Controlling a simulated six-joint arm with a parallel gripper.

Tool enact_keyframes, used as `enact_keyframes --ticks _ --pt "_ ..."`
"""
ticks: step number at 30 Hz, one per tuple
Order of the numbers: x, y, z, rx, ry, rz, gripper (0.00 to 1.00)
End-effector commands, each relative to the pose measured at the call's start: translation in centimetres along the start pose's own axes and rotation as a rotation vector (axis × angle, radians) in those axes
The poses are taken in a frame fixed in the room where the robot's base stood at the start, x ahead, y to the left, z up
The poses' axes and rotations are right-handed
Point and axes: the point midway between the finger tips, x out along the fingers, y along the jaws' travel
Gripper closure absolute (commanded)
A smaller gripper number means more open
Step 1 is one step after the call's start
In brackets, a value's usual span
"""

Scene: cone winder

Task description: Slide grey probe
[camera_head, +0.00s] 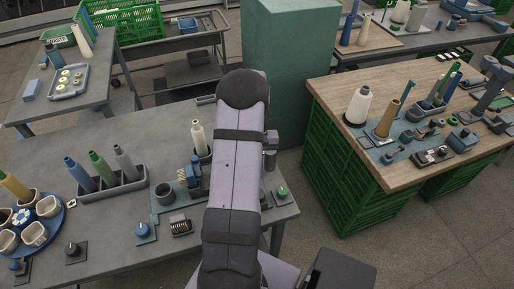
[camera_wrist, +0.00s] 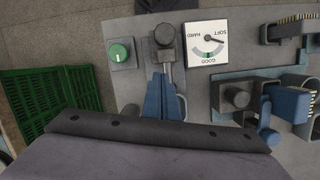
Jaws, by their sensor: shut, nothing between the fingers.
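In the wrist view, the grey probe (camera_wrist: 165,36) has a round dark knob on a short grey stem and stands at the top middle. It is between a green button and a white dial. My gripper (camera_wrist: 164,72) points at it from below, its blue fingers together and empty. The fingertips appear close to the probe's stem; I cannot tell if they touch. In the head view, my arm hides the gripper and most of this station.
The green button (camera_wrist: 122,52) sits left of the probe; it also shows in the head view (camera_head: 282,191). A green crate (camera_wrist: 45,98) is beyond the table's left edge. A grey cone rack (camera_head: 112,188) stands farther left.

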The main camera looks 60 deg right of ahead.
Motion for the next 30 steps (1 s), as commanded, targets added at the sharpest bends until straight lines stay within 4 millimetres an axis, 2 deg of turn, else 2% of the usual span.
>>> enact_keyframes --ticks 1,9,15,27,30 --pt "-1.2 0.1 -0.3 0.000 0.013 0.002 1.00" --pt "-6.1 0.0 -0.3 -0.001 0.012 0.002 1.00" --pt "-8.5 0.0 -0.2 -0.001 0.011 0.001 1.00" --pt "-9.5 -0.1 -0.1 -0.002 0.009 0.001 1.00" --pt "-9.5 -0.9 0.0 -0.019 0.013 0.006 1.00"
